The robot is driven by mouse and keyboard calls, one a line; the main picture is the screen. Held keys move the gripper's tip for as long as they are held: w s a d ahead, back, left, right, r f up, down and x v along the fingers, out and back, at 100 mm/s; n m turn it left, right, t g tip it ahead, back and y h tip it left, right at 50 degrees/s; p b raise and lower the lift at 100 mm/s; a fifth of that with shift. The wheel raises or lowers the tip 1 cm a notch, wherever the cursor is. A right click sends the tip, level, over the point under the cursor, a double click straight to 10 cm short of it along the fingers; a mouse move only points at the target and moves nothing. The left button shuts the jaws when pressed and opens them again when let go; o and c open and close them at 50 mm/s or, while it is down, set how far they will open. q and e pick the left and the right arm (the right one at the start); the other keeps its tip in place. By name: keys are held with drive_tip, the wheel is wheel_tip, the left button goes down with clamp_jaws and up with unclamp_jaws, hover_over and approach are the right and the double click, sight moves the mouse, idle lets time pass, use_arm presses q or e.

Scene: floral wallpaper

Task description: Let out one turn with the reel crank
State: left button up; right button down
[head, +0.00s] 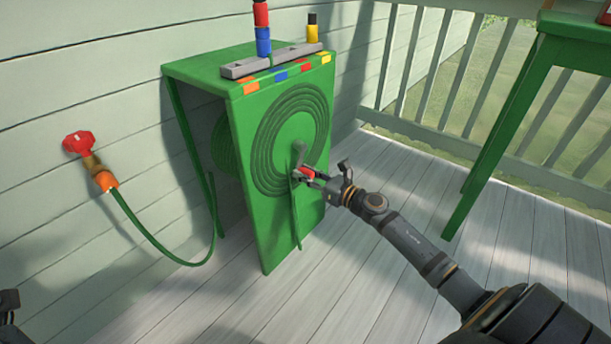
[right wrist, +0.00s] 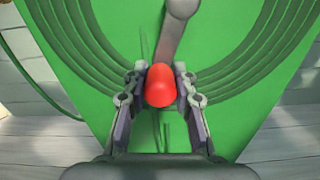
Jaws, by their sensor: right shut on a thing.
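A green hose reel stand (head: 285,215) stands against the wall, with coiled ridges on its front panel. A grey crank arm (head: 299,152) sits at the middle of the coil and points down, slightly to the right, to a red knob (head: 308,173). My right gripper (head: 314,178) is shut on this knob. In the right wrist view, the red knob (right wrist: 160,86) lies between both fingers, and the crank arm (right wrist: 172,42) runs up from it to its pivot. Only a dark bit of my left side shows at the lower left edge of the head view; no left jaws show.
A red tap (head: 78,143) on the wall feeds a green hose (head: 150,238) that loops to the stand. A green table (head: 575,45) stands right, before a railing (head: 430,65). The plank floor between is clear.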

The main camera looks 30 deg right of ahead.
drive_tip(key=shift+f, duration=0.1)
drive_tip(key=c, duration=1.1)
unclamp_jaws()
drive_tip(key=shift+o, duration=0.2)
wheel_tip(320, 180, up, 10)
drive_tip(key=shift+r, duration=0.1)
